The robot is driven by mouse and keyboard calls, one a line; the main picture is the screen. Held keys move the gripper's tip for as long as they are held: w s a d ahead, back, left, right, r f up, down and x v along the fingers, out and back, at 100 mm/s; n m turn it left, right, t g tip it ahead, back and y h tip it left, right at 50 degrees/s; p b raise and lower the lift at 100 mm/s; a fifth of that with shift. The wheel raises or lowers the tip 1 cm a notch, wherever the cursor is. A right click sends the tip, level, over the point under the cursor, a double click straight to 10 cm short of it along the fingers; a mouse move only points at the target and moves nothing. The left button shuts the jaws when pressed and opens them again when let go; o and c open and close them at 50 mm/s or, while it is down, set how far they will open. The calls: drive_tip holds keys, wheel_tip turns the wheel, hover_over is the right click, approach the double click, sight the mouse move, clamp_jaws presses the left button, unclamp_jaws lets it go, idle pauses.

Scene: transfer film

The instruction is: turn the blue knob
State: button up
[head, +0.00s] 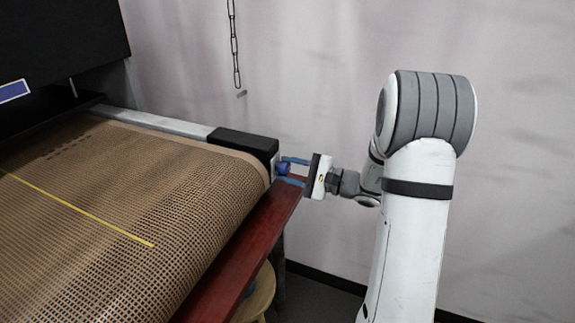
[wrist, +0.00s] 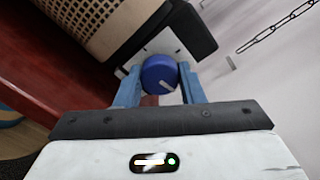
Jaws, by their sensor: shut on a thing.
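The blue knob (wrist: 157,73) sits on a light plate at the end of the machine, with a pale mark on its face toward the lower right. In the head view the knob (head: 284,169) is small and partly covered by my gripper. My gripper (head: 292,172) reaches it from the right, level with the machine's end block. In the wrist view the blue fingers of my gripper (wrist: 159,86) stand on both sides of the knob and are shut on it. The fingertips' exact contact is hard to make out.
The machine has a brown mesh belt (head: 130,190) and a black end block (head: 245,144). A red beam (head: 245,250) runs below the belt. A chain (head: 234,45) hangs by the pale wall. A wooden stool (head: 262,292) stands under the beam. Open room lies around my arm.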

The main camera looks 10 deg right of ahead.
drive_tip(key=shift+m+p, duration=0.35)
drive_tip(key=shift+m, duration=0.35)
drive_tip(key=shift+d, duration=0.1)
drive_tip(key=o, duration=1)
drive_tip(key=v, duration=0.7)
drive_tip(key=shift+s+d+p, duration=0.25)
drive_tip(key=shift+d+p, duration=0.05)
drive_tip(key=shift+p, duration=0.1)
